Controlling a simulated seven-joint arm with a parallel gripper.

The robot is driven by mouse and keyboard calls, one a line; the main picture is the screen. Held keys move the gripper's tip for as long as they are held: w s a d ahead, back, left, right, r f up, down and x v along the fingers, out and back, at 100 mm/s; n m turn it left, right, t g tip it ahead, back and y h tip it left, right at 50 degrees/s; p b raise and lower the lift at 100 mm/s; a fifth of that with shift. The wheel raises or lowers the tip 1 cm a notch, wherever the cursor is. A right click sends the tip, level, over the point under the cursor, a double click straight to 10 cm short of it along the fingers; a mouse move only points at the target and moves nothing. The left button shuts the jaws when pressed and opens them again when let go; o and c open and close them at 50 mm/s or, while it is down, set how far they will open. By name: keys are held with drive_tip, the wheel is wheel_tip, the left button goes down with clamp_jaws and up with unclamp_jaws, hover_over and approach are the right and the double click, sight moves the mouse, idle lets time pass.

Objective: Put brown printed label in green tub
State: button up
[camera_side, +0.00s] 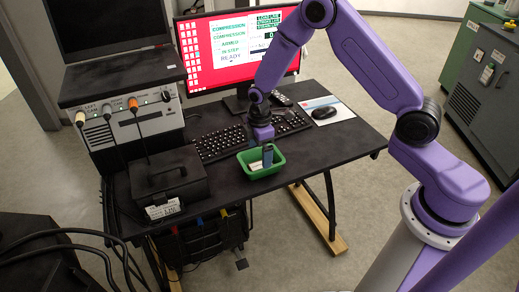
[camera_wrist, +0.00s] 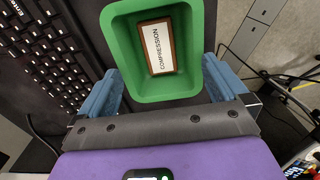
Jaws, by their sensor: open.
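The green tub (camera_side: 264,174) stands on the black desk near its front edge, and it fills the top middle of the wrist view (camera_wrist: 117,45). The brown printed label (camera_wrist: 160,47) lies inside the tub, its white face reading "COMPRESSION". A pale bit of it shows in the side view (camera_side: 256,166). My gripper (camera_side: 266,157) is directly over the tub, pointing down. In the wrist view its blue fingers (camera_wrist: 160,83) are wide apart, one on each side of the tub's picture, with nothing held between them.
A black keyboard (camera_side: 220,143) lies behind the tub, with a mouse (camera_side: 324,112) on a pad to the right. A black lidded case (camera_side: 168,180) stands to the left. A monitor (camera_side: 235,55) with a red screen is at the back. The desk right of the tub is clear.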

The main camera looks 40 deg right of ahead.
drive_tip(key=shift+r, duration=2.5)
wheel_tip(320, 180, up, 17)
hover_over(259, 165)
drive_tip(key=s+a+r, duration=0.1)
drive_tip(key=s+a, duration=0.3)
drive_tip(key=s, duration=1.1)
drive_tip(key=s+d+f, duration=0.1)
drive_tip(key=s+d, duration=0.1)
drive_tip(key=s, duration=0.6)
drive_tip(key=s+d+f+m, duration=0.1)
drive_tip(key=s, duration=0.8)
drive_tip(key=shift+s+d+f, duration=0.15)
drive_tip(key=shift+s+d, duration=0.15)
drive_tip(key=shift+d, duration=0.1)
